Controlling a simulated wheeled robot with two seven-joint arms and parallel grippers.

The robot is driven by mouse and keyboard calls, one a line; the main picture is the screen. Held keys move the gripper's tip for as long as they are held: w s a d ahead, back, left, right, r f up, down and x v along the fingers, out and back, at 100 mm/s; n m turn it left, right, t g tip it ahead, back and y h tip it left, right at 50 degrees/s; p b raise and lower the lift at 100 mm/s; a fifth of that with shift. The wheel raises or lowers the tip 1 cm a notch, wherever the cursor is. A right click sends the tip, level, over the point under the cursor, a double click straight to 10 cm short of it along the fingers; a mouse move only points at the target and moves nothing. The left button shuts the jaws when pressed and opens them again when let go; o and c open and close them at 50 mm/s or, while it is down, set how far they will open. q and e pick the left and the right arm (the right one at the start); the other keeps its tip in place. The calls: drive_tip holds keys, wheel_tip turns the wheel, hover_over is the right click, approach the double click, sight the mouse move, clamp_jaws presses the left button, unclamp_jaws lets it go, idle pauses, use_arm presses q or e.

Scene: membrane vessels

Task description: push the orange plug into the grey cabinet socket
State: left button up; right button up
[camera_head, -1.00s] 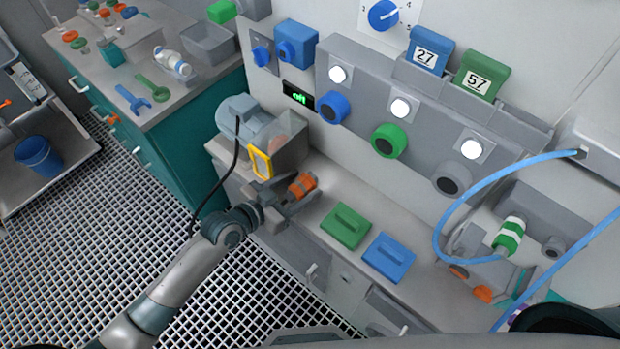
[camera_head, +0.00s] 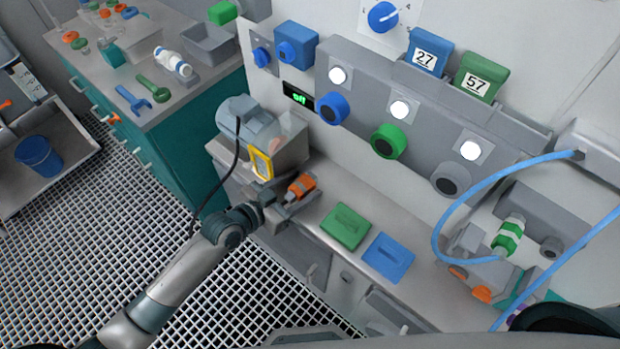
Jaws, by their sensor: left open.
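The orange plug (camera_head: 300,186) is a short ribbed orange piece with a grey end, at the back of the grey bench near the cabinet wall. My left gripper (camera_head: 289,197) reaches it from the lower left. Its jaws are open, with the plug at or between the fingertips; contact cannot be told. A grey round socket (camera_head: 451,181) with a dark opening is on the wall panel, right of a green one (camera_head: 389,141) and a blue one (camera_head: 332,107). Which is the cabinet socket is unclear. I cannot make out my right gripper.
A grey-blue motor (camera_head: 243,118) with a black cable and a yellow-framed part (camera_head: 261,163) stand close behind the left gripper. A blue hose (camera_head: 452,215) loops at right.

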sight(288, 202)
use_arm(q)
drive_tip(key=c, duration=1.4)
drive_tip(key=shift+s+a, duration=0.1)
drive_tip(key=shift+a, duration=0.05)
drive_tip(key=shift+s+a+f, duration=0.3)
drive_tip(key=shift+s+a, duration=0.7)
drive_tip(key=shift+a, duration=0.1)
drive_tip(key=shift+s+a+f, duration=0.25)
drive_tip(key=shift+s+a, duration=0.75)
drive_tip(key=shift+a, duration=0.05)
wheel_tip(288, 202, up, 2)
drive_tip(key=p, duration=0.2)
drive_tip(key=shift+w+r+p, duration=0.1)
drive_tip(key=shift+r+p, duration=0.1)
drive_tip(key=shift+p, duration=0.1)
